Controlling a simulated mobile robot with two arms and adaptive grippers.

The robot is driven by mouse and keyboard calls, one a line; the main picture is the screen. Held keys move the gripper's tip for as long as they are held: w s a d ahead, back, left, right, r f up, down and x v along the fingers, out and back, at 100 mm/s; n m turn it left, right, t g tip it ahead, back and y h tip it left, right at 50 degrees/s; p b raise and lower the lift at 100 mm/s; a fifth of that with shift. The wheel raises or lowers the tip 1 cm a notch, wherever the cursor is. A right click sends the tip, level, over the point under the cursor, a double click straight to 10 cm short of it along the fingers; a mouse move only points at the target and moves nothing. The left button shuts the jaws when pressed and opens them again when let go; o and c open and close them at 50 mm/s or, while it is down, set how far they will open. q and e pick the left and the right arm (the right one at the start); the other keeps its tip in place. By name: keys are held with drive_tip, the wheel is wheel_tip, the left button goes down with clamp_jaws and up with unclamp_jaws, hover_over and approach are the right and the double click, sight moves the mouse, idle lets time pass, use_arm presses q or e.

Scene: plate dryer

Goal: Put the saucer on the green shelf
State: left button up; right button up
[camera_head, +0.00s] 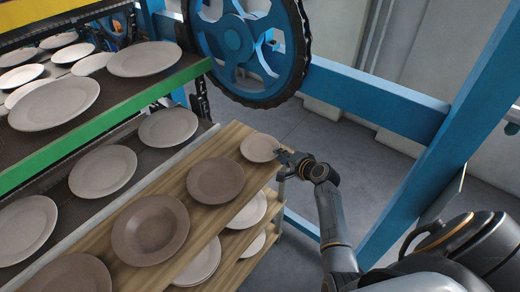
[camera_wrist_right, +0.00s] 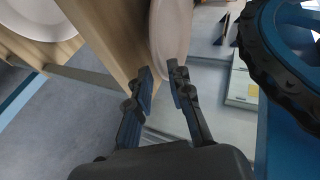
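A small pale saucer (camera_head: 260,148) lies at the far right end of the top wooden shelf. The green shelf (camera_head: 107,122) is the dark rack level with a green front edge at upper left, and several plates lie on it. My right gripper (camera_head: 286,158) is at the saucer's right rim. In the right wrist view the saucer (camera_wrist_right: 170,35) shows almost edge-on, its rim reaching between the fingertips of the right gripper (camera_wrist_right: 162,84). A gap shows between the fingers, and I cannot tell whether either touches the rim. My left gripper is not in view.
Brown plates (camera_head: 215,181) lie along the wooden shelf (camera_head: 232,135), with more plates below. A rack level under the green edge holds plates (camera_head: 103,171). A large blue wheel (camera_head: 245,45) and blue frame beam (camera_head: 370,95) stand behind. Floor is open right of the shelf.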

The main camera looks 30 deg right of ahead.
drive_tip(key=shift+x, duration=0.85)
clamp_jaws()
drive_tip(key=shift+r, duration=0.1)
